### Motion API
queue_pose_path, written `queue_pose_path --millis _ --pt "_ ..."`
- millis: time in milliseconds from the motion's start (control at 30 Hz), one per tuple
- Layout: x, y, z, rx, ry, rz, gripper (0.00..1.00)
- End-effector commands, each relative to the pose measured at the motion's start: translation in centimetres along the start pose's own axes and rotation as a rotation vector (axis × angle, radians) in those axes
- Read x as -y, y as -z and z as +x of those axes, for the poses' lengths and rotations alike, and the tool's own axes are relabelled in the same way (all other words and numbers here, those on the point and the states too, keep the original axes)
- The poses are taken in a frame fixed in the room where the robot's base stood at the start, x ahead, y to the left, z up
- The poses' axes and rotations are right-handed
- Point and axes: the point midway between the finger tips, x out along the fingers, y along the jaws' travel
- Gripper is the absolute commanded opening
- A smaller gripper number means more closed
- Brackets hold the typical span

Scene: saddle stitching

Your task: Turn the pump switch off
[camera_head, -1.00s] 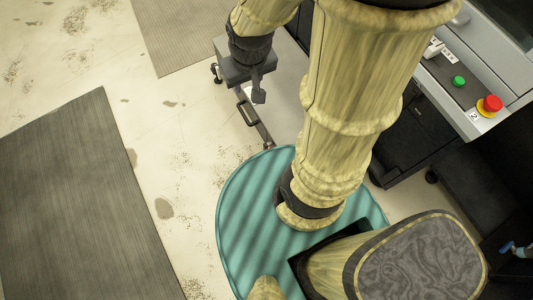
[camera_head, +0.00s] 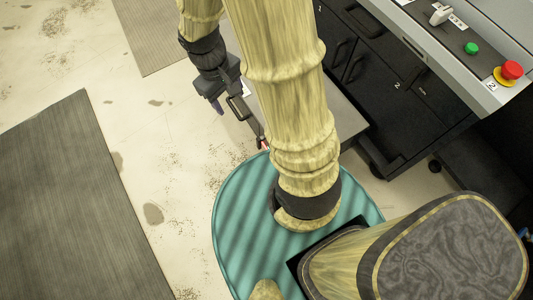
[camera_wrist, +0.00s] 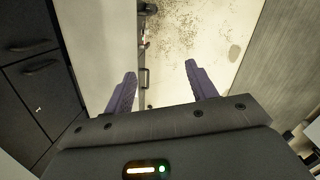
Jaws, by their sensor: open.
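A small light-grey lever switch (camera_head: 440,14) stands on the dark strip of the machine's control panel at the top right of the head view, beside white labels. It may be the pump switch, but its label and setting are too small to read. My gripper (camera_head: 218,103) hangs at the upper left of the head view, well away from the panel and left of the grey tabletop. In the wrist view my gripper (camera_wrist: 160,85) has its two purple fingers wide apart with nothing between them. The switch is not in the wrist view.
A green button (camera_head: 471,48) and a red emergency knob (camera_head: 511,70) on a yellow base sit near the switch. Black cabinets (camera_head: 385,85) stand below the panel. A grey tabletop (camera_head: 345,118) lies between my arm and the cabinets. Open floor (camera_head: 150,130) and mats lie left.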

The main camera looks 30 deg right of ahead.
Motion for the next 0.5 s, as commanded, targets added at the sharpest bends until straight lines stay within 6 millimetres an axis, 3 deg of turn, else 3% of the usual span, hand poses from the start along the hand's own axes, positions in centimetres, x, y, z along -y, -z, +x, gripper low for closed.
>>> queue_pose_path --millis 33,500 --pt "0.4 0.7 3.4 0.04 -0.009 -0.041 0.57" --pt "2.3 4.5 21.2 0.406 -0.136 -0.4 0.57"
